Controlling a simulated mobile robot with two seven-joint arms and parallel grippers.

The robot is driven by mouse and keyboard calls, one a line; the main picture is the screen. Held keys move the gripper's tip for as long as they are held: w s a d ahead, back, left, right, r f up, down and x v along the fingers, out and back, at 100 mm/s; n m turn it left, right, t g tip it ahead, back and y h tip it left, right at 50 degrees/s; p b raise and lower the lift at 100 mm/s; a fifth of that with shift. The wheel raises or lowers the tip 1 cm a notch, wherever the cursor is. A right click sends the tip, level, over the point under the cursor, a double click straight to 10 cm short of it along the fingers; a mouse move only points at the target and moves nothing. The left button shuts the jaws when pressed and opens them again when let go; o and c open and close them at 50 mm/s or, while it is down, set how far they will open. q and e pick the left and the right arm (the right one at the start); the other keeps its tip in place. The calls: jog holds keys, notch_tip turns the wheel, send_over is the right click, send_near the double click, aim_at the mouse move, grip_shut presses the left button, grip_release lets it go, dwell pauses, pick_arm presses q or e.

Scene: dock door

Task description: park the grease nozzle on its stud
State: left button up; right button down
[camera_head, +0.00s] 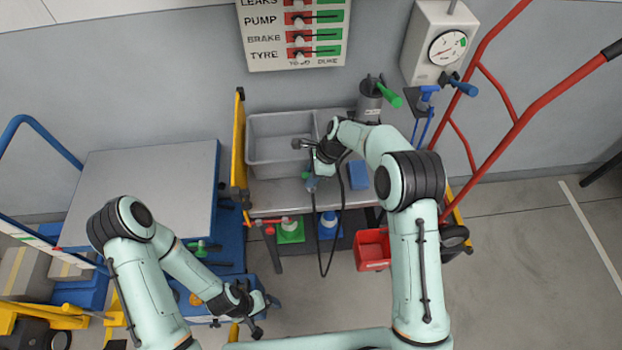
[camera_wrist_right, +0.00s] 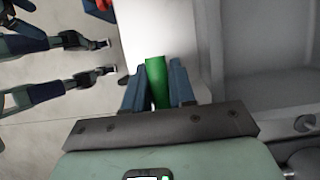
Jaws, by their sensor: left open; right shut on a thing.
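My right gripper (camera_head: 312,184) is over the front part of the grey bench, just in front of the grey bin. In the right wrist view its blue fingers (camera_wrist_right: 156,78) are shut on a green grip, which I take to be the grease nozzle (camera_wrist_right: 157,84). In the head view only a small green bit of it shows beside the fingers. A black hose (camera_head: 322,262) hangs in a loop below this gripper. My left gripper (camera_head: 265,315) is open and empty at the lower middle, away from the bench. I cannot make out the stud in either view.
A grey bin (camera_head: 272,150) stands on the bench (camera_head: 278,197). A grease pump (camera_head: 368,103) with a green handle stands behind my right arm. A blue block (camera_head: 358,175) lies on the bench. A red bin (camera_head: 372,251) and a red hand truck (camera_head: 500,135) are at the right.

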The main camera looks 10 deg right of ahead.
jog(key=shift+f, duration=0.95)
jog(key=c, duration=1.4)
grip_release()
jog(key=shift+f, duration=0.1)
jog(key=o, duration=0.5)
jog(key=shift+c, duration=0.2)
